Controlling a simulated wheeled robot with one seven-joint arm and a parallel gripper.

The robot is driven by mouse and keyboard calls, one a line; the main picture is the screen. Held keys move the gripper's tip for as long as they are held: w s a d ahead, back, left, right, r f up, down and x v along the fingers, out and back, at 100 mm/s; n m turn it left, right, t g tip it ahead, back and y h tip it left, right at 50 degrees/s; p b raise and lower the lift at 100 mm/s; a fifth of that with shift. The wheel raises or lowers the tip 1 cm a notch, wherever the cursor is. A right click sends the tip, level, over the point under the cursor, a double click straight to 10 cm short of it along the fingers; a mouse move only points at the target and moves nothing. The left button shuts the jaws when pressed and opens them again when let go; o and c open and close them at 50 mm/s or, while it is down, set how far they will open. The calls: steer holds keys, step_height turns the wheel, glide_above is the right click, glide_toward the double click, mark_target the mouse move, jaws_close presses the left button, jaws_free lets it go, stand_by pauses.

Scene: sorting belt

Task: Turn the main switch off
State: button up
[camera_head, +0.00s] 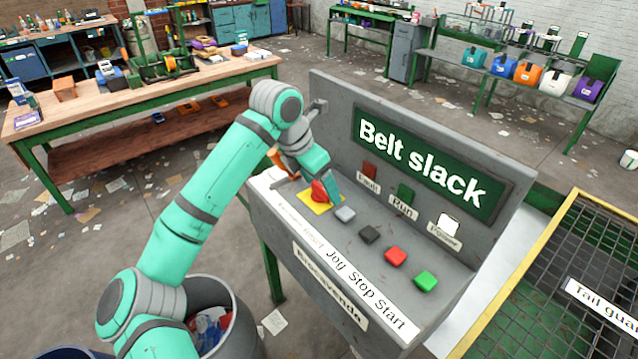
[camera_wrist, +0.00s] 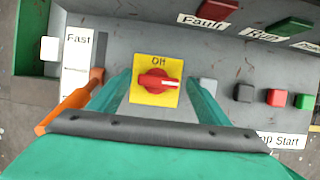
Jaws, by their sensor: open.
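The main switch (camera_head: 319,191) is a red rotary knob on a yellow plate, at the left end of the grey control panel. In the wrist view the knob (camera_wrist: 153,80) lies across the plate, its white mark pointing right. The word "Off" is at the plate's top edge, so the mark is not at it. My gripper (camera_wrist: 161,90) is open, with one teal finger left and one right of the yellow plate. In the head view my gripper (camera_head: 327,184) is at the knob and partly hides it. I cannot tell whether the fingers touch the knob.
An orange lever (camera_wrist: 72,104) stands close left of my gripper, by a "Fast" label (camera_wrist: 77,55). Grey, black, red (camera_head: 396,256) and green (camera_head: 426,280) buttons sit to the right. The "Belt slack" sign (camera_head: 420,165) and indicator lamps rise behind. A bin (camera_head: 240,300) stands below.

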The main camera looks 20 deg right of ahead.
steer(key=shift+a, duration=0.1)
steer(key=c, duration=1.1)
steer(key=shift+o, duration=0.2)
steer(key=shift+w, duration=0.1)
steer(key=n+t, duration=0.1)
steer(key=n, duration=0.3)
steer(key=shift+y, duration=0.4)
steer(key=n, duration=0.1)
steer(key=n+t+y, duration=0.1)
steer(key=n, duration=0.3)
steer(key=shift+d+t+y, duration=0.3)
steer(key=n+y, duration=0.1)
steer(key=n, duration=0.3)
steer(key=shift+d+n+y, duration=0.2)
steer(key=shift+n+y, duration=0.2)
steer(key=shift+d+n+y, duration=0.1)
steer(key=shift+n+y, duration=0.6)
steer(key=shift+n, duration=1.3)
